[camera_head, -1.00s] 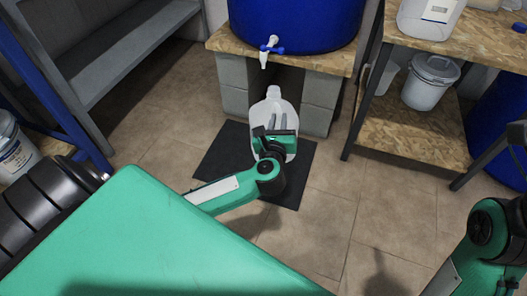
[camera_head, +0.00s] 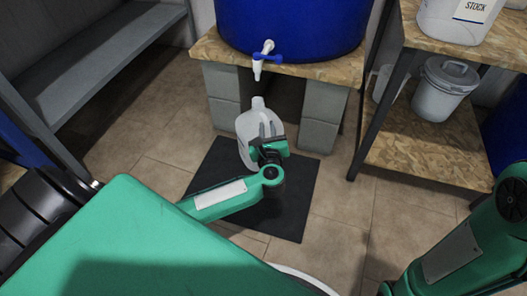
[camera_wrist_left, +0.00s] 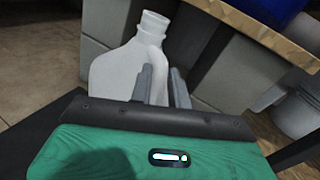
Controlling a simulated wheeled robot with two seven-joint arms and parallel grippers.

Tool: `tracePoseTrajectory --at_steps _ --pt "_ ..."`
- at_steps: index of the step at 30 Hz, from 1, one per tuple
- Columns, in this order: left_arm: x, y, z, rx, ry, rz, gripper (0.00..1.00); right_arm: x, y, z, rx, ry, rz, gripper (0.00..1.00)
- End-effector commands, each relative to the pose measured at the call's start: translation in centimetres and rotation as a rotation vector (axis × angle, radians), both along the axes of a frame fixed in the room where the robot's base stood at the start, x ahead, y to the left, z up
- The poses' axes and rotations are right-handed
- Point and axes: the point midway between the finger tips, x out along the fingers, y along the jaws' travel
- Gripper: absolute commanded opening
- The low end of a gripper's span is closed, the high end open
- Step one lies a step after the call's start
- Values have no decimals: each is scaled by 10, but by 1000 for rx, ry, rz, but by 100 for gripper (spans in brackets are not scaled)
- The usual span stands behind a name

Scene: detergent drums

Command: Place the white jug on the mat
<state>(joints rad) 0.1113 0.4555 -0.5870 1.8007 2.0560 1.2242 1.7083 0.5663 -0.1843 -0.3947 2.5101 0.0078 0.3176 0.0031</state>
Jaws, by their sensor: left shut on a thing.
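The white jug (camera_head: 247,128) is a translucent bottle with an open neck, seen in front of the blocks below the tap. My left gripper (camera_head: 268,134) is shut on it, with its fingers at the jug's side. The jug also shows in the left wrist view (camera_wrist_left: 118,72), just beyond the grey fingers (camera_wrist_left: 163,86). The black mat (camera_head: 290,212) lies flat on the floor, and the jug appears over its back part. I cannot tell whether the jug's base touches the mat. My right arm shows at the right, but its gripper is out of view.
A blue drum (camera_head: 292,22) with a white tap (camera_head: 262,60) stands on a board over grey blocks (camera_head: 318,110), behind the jug. A wooden shelf (camera_head: 420,140) with a lidded grey bucket (camera_head: 443,88) is at right. Tiled floor is clear on the mat's right.

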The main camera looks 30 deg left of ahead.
Motion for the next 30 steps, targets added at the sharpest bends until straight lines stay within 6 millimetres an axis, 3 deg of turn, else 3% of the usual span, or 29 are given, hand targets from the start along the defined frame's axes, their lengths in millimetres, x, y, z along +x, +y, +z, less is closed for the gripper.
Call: tracePoseTrajectory --at_steps 1,3,11,19,30 --pt "0 0 -16 3 1 0 0 -1 0 -11 2 -3 1 36" --pt "0 1 -26 3 0 0 0 -3 1 -15 6 -5 2 36" --pt "0 0 -41 1 -1 0 0 -5 1 -20 12 -10 4 36" --pt "0 0 -73 2 -1 -1 0 -9 3 -37 13 -17 10 36" --pt "0 0 -77 0 0 1 0 -13 3 -33 21 -27 19 36"
